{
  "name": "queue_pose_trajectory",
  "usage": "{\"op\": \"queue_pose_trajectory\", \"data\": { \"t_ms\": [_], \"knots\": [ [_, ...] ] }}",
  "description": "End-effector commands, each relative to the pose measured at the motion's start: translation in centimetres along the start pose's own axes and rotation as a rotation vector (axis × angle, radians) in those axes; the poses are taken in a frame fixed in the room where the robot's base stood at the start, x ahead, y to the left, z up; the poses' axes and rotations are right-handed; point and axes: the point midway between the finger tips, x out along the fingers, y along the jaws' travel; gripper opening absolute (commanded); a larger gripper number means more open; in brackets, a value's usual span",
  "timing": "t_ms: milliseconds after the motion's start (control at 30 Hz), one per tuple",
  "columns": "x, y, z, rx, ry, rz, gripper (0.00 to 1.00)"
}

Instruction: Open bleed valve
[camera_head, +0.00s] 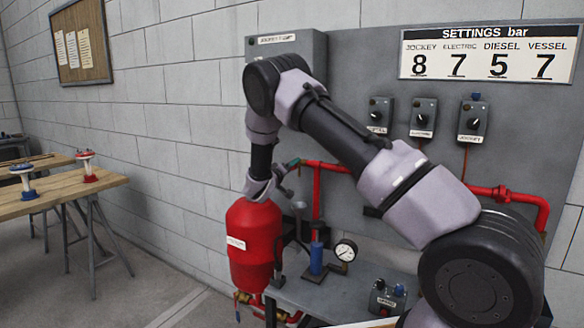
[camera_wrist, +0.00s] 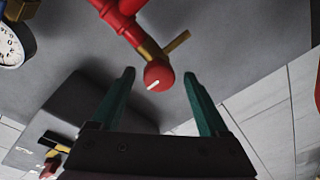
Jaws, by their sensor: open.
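In the wrist view a red pipe (camera_wrist: 120,22) comes down from the top and ends in a small brass valve with a lever (camera_wrist: 176,43). A round red knob (camera_wrist: 154,79) with a white mark sits at its end; it looks like the bleed valve. My gripper (camera_wrist: 159,72) is open, with one green finger on each side of the knob. I see gaps on both sides and cannot tell the depth between fingertips and knob. In the head view my gripper (camera_head: 292,164) is partly hidden by my wrist, above the red vessel (camera_head: 253,232); the valve cannot be made out there.
A red pipe (camera_head: 325,167) runs along the grey panel. A pressure gauge (camera_head: 346,250) and a blue cylinder (camera_head: 317,258) stand below, right of the vessel. Knob boxes (camera_head: 423,117) hang on the panel. A wooden table (camera_head: 60,190) is at left.

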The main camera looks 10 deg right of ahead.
Motion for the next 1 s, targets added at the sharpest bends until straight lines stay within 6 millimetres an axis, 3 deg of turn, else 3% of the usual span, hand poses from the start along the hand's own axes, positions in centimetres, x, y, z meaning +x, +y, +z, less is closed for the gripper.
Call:
{"op": "queue_pose_trajectory", "data": {
  "t_ms": [200, 500, 700, 1000],
  "knots": [
    [1.9, 0.0, 0.0, 0.001, -0.001, 0.001, 0.78],
    [2.1, 0.0, 0.0, 0.000, -0.001, 0.000, 0.78],
    [2.1, 0.0, 0.0, 0.000, -0.001, 0.000, 0.02],
    [2.0, -0.1, -0.1, -0.026, -0.002, -0.004, 0.00]
  ]
}}
